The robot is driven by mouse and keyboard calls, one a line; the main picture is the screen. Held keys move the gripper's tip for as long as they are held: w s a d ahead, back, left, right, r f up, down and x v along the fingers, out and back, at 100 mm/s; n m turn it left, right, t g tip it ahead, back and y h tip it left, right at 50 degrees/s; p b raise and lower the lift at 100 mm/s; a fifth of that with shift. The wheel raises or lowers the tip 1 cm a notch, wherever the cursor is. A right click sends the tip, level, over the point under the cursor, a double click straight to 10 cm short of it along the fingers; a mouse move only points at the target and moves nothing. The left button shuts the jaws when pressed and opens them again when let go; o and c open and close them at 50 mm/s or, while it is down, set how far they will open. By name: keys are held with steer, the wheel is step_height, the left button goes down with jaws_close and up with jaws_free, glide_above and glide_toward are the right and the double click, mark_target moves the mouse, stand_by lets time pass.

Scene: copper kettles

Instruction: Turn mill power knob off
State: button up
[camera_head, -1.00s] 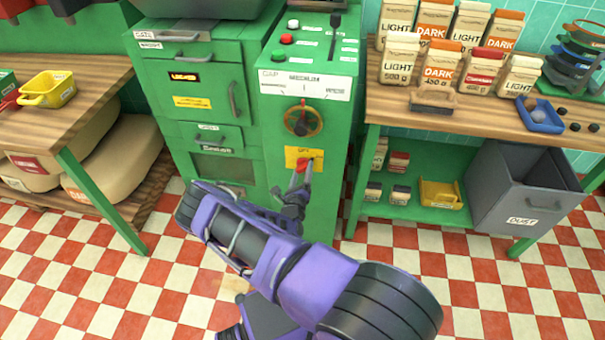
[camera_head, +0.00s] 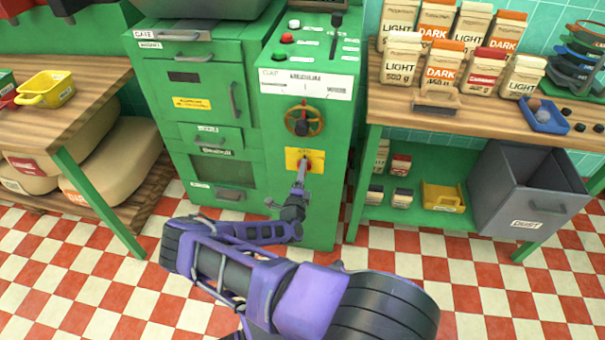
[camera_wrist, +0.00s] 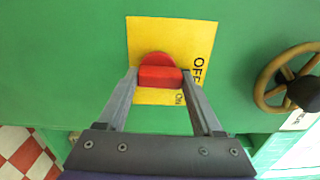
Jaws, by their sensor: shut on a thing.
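The red mill power knob (camera_wrist: 158,77) sits on a yellow plate (camera_wrist: 204,35) on the green mill front, with OFF and ON lettering at its right and lower right in the wrist view. Its raised bar lies level there, its right end beside OFF. My gripper (camera_wrist: 160,80) is shut on this bar, one finger at each end. In the head view my gripper (camera_head: 302,172) reaches the yellow plate (camera_head: 314,158) from below and hides most of the knob.
A grey dust bin (camera_head: 525,190) stands right. Paper bags (camera_head: 402,58) line the right table. Checkered floor is clear in front.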

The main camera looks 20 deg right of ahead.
steer(key=shift+n, duration=0.3)
stand_by(0.4)
steer(key=o, duration=1.4)
steer(key=shift+c, duration=0.2)
steer(key=shift+s+a, duration=0.1)
steer(key=p+v, duration=0.2)
steer(key=v, duration=1.5)
steer(key=shift+s+a, duration=0.1)
